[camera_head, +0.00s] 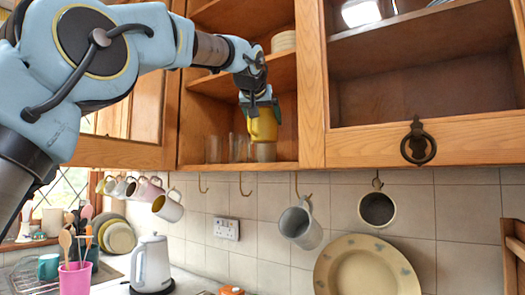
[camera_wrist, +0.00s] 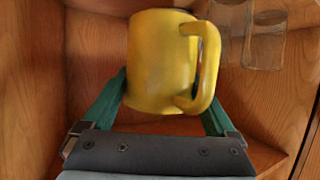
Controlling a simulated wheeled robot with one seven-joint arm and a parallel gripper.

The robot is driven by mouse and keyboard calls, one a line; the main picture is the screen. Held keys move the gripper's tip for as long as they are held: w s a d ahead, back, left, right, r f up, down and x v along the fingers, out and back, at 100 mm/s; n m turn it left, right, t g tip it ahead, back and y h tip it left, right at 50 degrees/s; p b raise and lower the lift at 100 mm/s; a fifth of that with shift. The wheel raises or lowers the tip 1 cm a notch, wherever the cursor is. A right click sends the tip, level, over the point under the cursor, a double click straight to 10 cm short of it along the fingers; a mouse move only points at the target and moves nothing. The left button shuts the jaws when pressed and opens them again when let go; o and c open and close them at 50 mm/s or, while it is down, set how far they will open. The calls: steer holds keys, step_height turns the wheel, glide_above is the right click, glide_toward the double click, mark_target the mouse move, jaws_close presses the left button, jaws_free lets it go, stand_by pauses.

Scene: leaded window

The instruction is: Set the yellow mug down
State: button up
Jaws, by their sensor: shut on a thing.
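The yellow mug (camera_head: 263,126) is in the open wall cupboard, above its lower shelf (camera_head: 245,165). My gripper (camera_head: 260,108) reaches in from above left and is shut on the mug. In the wrist view the mug (camera_wrist: 162,62) sits between the two green fingers of my gripper (camera_wrist: 165,100), with its handle toward the right. Whether the mug's base touches anything below is hard to tell; a glass-like shape shows just beneath it in the head view.
Clear glasses (camera_head: 236,148) stand on the lower shelf left of the mug; glasses also show in the wrist view (camera_wrist: 265,40). The upper shelf (camera_head: 270,72) is above my gripper. A cupboard door with a ring handle (camera_head: 418,146) is to the right. Mugs hang from hooks below.

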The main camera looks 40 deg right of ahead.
mark_target(262, 134)
steer(key=shift+f, duration=3.1)
steer(key=shift+f, duration=0.15)
steer(key=o, duration=1.4)
steer(key=shift+c, duration=0.2)
steer(key=shift+r, duration=0.2)
steer(key=shift+s+a+b, duration=0.25)
steer(key=shift+a+b, duration=0.05)
steer(key=shift+b, duration=0.05)
steer(key=b+v, duration=0.3)
steer(key=v, duration=0.8)
